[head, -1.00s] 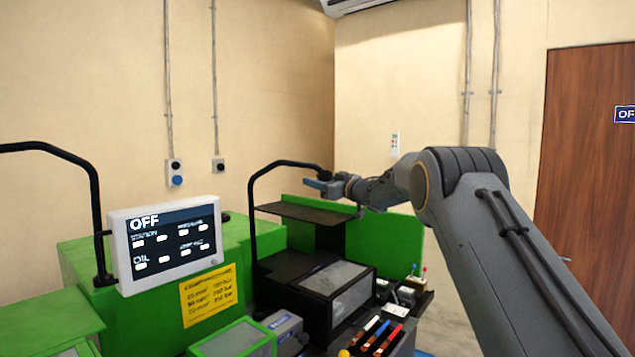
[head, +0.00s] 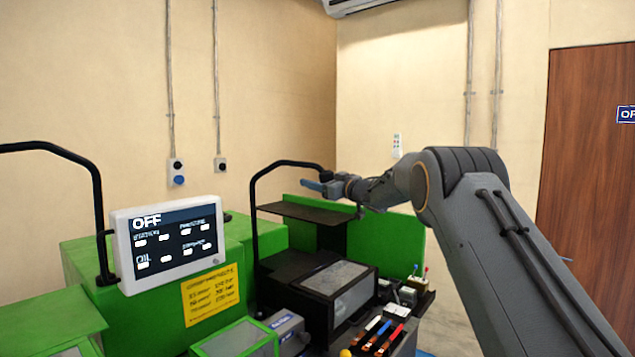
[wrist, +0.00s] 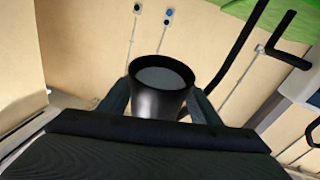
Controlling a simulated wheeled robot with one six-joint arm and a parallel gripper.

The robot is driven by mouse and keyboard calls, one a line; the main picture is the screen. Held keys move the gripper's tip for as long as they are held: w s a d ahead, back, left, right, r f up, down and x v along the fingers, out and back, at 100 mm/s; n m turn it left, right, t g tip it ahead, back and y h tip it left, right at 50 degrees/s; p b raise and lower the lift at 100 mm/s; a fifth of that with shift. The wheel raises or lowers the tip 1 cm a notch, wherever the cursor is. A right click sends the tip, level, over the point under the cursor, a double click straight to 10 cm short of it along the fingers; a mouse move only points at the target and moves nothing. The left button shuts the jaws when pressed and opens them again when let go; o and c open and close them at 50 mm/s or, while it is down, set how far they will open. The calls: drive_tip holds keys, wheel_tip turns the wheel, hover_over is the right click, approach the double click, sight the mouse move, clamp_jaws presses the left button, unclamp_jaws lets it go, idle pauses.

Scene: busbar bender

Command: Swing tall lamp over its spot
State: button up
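The tall lamp (head: 254,215) is a black bent tube that rises from the green machine and arches right. Its dark lamp head (head: 326,175) hangs at the end of the arch. My gripper (head: 318,186) is at the lamp head, with a blue-grey finger pointing left. In the wrist view the lamp head (wrist: 160,103) is a black flared cup with a grey round face. It sits between my fingers, which press close on both sides and look shut on it. The exact contact is partly hidden behind the cup.
The green machine (head: 75,255) carries a white display panel (head: 168,243) reading OFF. Another black bent tube (head: 97,215) stands at left. A dark shelf (head: 305,213) lies just below my gripper, with a green panel (head: 400,240) behind. Open air lies above.

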drive_tip(key=shift+d, duration=0.15)
drive_tip(key=b+v, duration=0.2)
drive_tip(key=v, duration=0.5)
drive_tip(key=shift+s+d, duration=0.25)
drive_tip(key=shift+s, duration=0.05)
